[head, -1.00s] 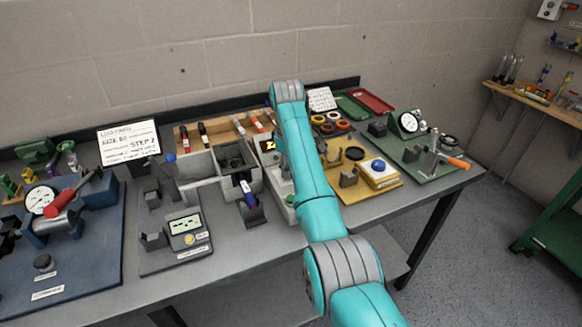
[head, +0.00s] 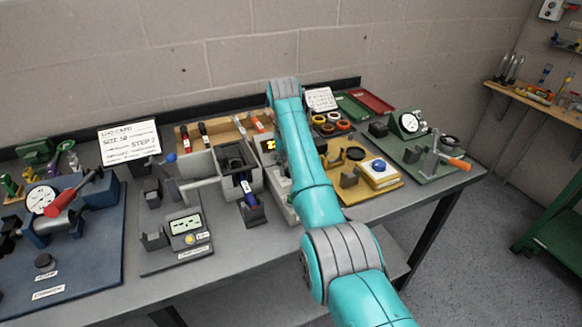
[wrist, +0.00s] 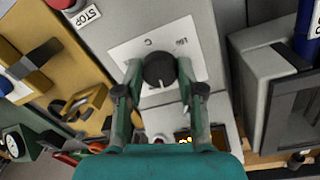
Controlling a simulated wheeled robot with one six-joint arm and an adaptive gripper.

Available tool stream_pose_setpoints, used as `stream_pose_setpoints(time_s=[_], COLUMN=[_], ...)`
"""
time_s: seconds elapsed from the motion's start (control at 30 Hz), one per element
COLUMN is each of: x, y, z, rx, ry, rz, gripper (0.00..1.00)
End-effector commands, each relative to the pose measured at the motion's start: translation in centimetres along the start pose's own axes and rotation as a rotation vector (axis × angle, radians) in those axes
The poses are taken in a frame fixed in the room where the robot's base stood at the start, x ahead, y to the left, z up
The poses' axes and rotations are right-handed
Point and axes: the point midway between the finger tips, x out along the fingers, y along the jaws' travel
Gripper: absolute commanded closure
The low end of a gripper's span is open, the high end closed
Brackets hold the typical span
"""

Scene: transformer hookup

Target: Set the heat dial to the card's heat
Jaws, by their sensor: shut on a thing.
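The heat dial (wrist: 159,69) is a dark round knob on a white label plate on a grey box in the wrist view. Its white pointer mark points toward the bottom of that view. My gripper (wrist: 160,66) has its two fingers on either side of the dial and is shut on it. A small lit display (wrist: 184,140) is partly hidden behind my gripper; it also shows in the head view (head: 270,145), its digits unclear. The white card (head: 129,143) stands at the back left, with its smaller lines unreadable. My arm hides the dial in the head view.
A red button (wrist: 62,3) with a STOP label is near the dial's box. A grey block-shaped machine (head: 237,160) stands left of my arm. A yellow board (head: 345,188) lies right of it. A blue board (head: 85,270) is at the far left.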

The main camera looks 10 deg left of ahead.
Motion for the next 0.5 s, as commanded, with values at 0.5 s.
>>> stream_pose_setpoints(time_s=[0.5], x=[0.09], y=[-0.02], z=[-0.05], rx=[0.396], ry=[-0.031], rz=[0.001], gripper=[0.97])
